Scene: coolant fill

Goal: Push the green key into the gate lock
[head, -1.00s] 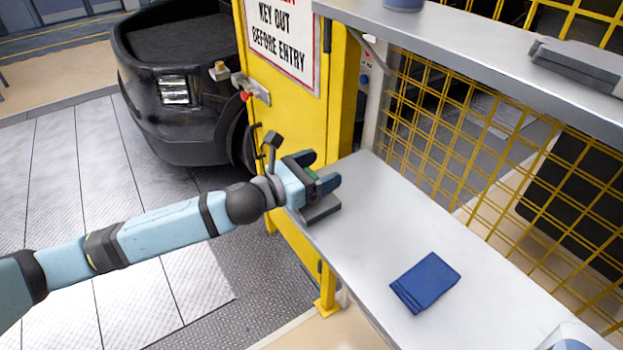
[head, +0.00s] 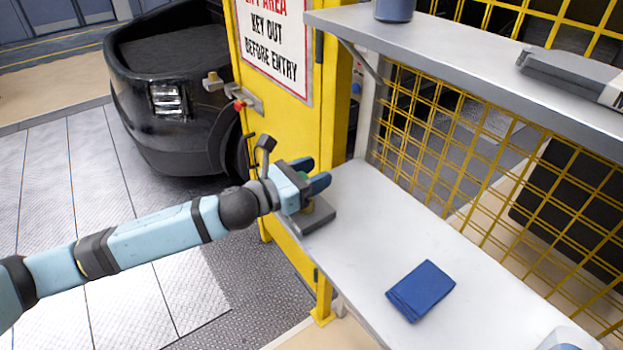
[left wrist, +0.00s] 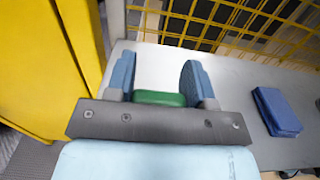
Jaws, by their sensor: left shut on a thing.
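My left gripper (head: 311,174) is over the near-left end of the grey bench, just above a dark grey block (head: 318,217). Its blue fingers are shut on the green key (head: 304,177), which is mostly hidden between them. In the left wrist view the key's green head (left wrist: 160,98) shows between the fingers, close to the palm. The gate lock (head: 245,99), a grey plate with a red knob, sits on the yellow gate (head: 290,120), further back and left of the gripper. My right gripper is not in view.
The bench (head: 360,220) carries a folded blue cloth (head: 421,291) and is otherwise largely clear. A grey shelf (head: 440,45) overhangs its back. Yellow mesh (head: 450,150) stands behind. A black vehicle (head: 170,90) is beyond the gate on the left.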

